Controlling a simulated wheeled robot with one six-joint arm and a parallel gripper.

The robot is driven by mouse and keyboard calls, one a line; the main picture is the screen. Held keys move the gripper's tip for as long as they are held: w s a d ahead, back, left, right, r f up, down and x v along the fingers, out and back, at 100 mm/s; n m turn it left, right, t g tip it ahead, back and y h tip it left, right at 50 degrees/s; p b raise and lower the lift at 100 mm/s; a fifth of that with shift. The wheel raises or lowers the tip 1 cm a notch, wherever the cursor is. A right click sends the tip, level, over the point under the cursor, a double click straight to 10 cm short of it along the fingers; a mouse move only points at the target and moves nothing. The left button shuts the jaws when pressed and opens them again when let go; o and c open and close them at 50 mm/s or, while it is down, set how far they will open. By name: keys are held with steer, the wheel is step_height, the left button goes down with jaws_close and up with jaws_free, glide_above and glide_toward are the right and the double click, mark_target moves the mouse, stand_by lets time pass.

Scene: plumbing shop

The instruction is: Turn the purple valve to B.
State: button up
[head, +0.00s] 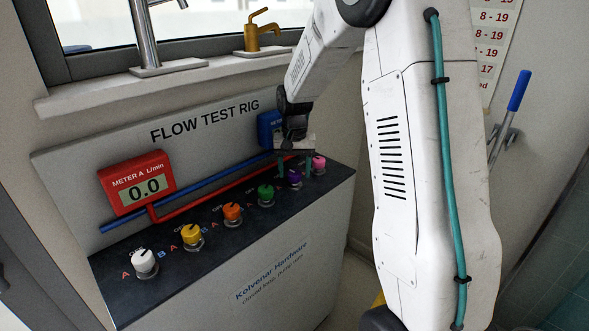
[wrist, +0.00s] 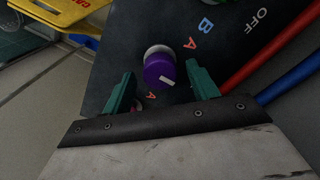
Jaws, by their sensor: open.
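The purple valve (wrist: 160,72) is a round knob on a pale base, with a short white mark on its cap running roughly left to right in the wrist view. My gripper (wrist: 159,80) is open, with one green finger on each side of the knob; I cannot tell whether either touches it. In the head view the purple valve (head: 295,182) is partly hidden under my gripper (head: 303,166). A red A and a blue B show above the knob in the wrist view, and another red A below it. The purple valve's own B label cannot be clearly made out.
The green valve (head: 265,193) and pink valve (head: 318,163) stand close on either side. Orange (head: 232,212), yellow (head: 191,235) and white (head: 145,262) valves continue left. Red and blue pipes run behind. The red meter (head: 137,184) reads 0.0; the blue meter (head: 268,129) is partly hidden.

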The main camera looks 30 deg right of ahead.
steer(key=c, duration=1)
steer(key=m, duration=0.5)
steer(key=shift+m, duration=0.4)
steer(key=m, duration=0.6)
steer(key=o, duration=1)
